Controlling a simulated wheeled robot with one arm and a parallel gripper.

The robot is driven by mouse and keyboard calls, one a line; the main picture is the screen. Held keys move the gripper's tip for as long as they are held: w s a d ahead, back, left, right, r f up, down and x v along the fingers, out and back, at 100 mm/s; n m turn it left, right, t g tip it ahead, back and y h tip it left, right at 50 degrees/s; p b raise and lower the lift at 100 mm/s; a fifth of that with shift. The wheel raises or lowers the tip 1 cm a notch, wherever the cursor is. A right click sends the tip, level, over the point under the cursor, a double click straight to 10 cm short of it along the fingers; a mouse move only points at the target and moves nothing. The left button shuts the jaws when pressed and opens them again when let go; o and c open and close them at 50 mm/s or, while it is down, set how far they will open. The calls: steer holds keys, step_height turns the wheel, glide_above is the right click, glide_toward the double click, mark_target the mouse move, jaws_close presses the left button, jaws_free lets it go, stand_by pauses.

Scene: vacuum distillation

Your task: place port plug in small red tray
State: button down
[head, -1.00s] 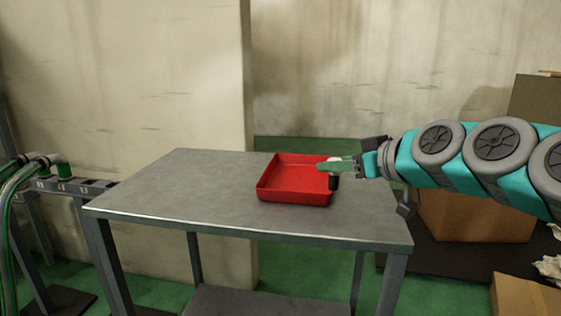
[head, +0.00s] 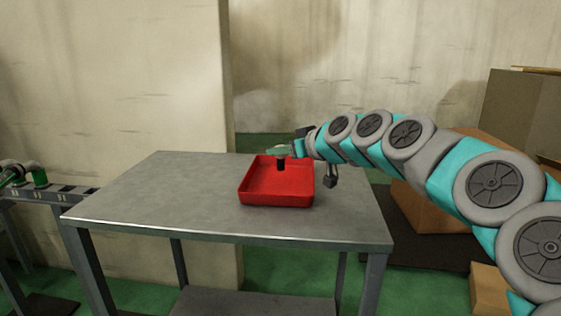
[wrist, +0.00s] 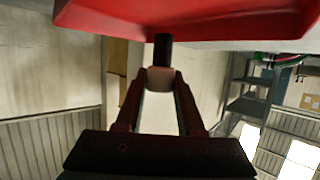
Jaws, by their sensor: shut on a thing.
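The small red tray (head: 277,198) stands on the grey metal table, towards its right side. My gripper (head: 281,151) is over the back part of the tray in the head view. It is shut on the port plug (head: 281,164), whose dark lower part points down towards the tray. In the wrist view the plug's pale part sits between my fingertips (wrist: 160,80) and its dark part (wrist: 162,50) reaches to the red tray (wrist: 190,18). I cannot tell whether the plug touches the tray floor.
The grey table (head: 150,195) is bare to the left of the tray. Cardboard boxes (head: 425,205) stand on the floor behind my arm at the right. Green pipes (head: 38,176) on a rack are at the far left.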

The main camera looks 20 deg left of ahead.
mark_target(284, 162)
steer(key=shift+w+a+f, duration=0.2)
steer(key=shift+w+a, duration=0.1)
steer(key=shift+w, duration=0.05)
steer(key=shift+f, duration=1.6)
steer(key=shift+f, duration=0.2)
steer(key=c, duration=0.5)
jaws_free()
steer(key=shift+r, duration=0.1)
